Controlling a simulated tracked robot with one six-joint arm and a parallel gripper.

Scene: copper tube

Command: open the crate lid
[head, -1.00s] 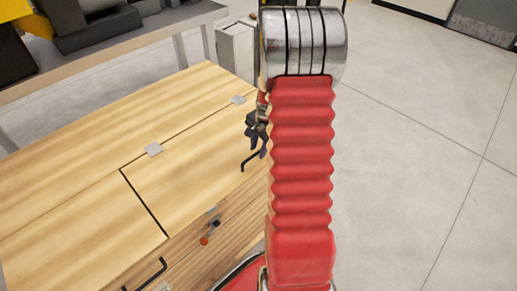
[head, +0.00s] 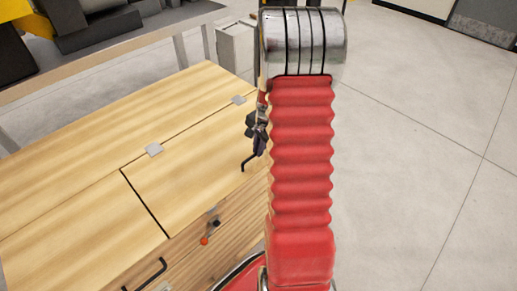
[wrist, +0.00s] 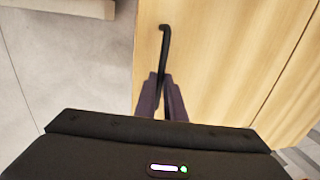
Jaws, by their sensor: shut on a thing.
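The wooden crate (head: 235,210) stands on the left of the head view. Its right-hand lid (head: 190,165) lies flat and closed, and also fills much of the wrist view (wrist: 230,60). A black lid handle (head: 247,163) rises at its front edge; one end of the handle (wrist: 164,42) shows ahead of the fingers in the wrist view. My gripper (head: 258,148) is shut on this handle, with the dark fingers (wrist: 162,98) on either side of it. My red arm hides the crate's right end in the head view.
A second lid handle (head: 152,274) sits at lower left. A latch with a red-orange knob (head: 204,240) is on the crate's front. Grey hinges (head: 153,150) line the lid seam. A bench stands behind; the floor (head: 430,180) at right is clear.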

